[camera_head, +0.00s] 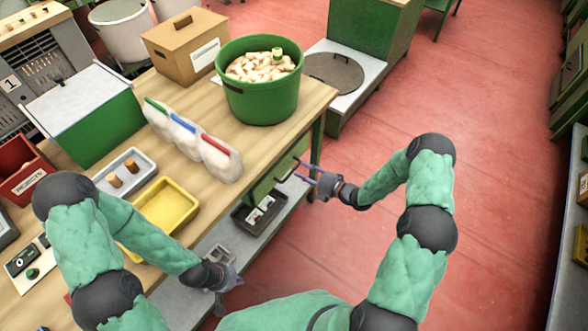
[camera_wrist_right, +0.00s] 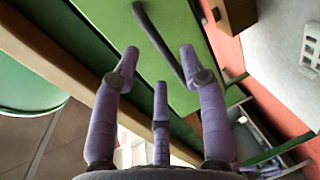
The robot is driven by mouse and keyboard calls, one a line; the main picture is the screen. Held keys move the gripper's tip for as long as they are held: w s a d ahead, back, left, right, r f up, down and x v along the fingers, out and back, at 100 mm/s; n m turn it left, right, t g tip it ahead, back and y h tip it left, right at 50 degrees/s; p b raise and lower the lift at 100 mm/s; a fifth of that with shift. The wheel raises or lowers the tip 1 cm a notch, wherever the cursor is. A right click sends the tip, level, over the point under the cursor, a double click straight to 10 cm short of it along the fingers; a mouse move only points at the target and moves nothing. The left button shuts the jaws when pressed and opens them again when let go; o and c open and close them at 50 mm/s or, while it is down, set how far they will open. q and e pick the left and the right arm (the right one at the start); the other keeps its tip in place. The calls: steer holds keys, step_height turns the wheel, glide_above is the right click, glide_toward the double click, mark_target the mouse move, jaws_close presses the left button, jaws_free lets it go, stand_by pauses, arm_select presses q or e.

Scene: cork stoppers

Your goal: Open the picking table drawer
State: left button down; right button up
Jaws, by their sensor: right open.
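The picking table (camera_head: 275,125) has a green drawer front (camera_head: 262,188) under its right edge, which looks flush with the table. The drawer's dark bar handle (camera_head: 287,172) is just left of my right gripper (camera_head: 304,172). In the right wrist view, the handle (camera_wrist_right: 158,42) runs at a slant across the green front (camera_wrist_right: 200,80), between and beyond the purple fingertips (camera_wrist_right: 160,62). My right gripper is open; contact with the handle cannot be told. My left gripper (camera_head: 228,277) hangs low beside the table's front edge, its fingers too small to read.
A green tub of corks (camera_head: 262,105), clear bags with coloured tops (camera_head: 190,142), a yellow tray (camera_head: 167,205) and a grey tray with corks (camera_head: 125,172) stand on the table. A dark tray (camera_head: 250,218) sits on the lower shelf. Red floor (camera_head: 420,90) is free at right.

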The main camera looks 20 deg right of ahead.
mark_target(295, 169)
steer(key=shift+b+x, duration=0.45)
steer(key=shift+x, duration=2.15)
jaws_close()
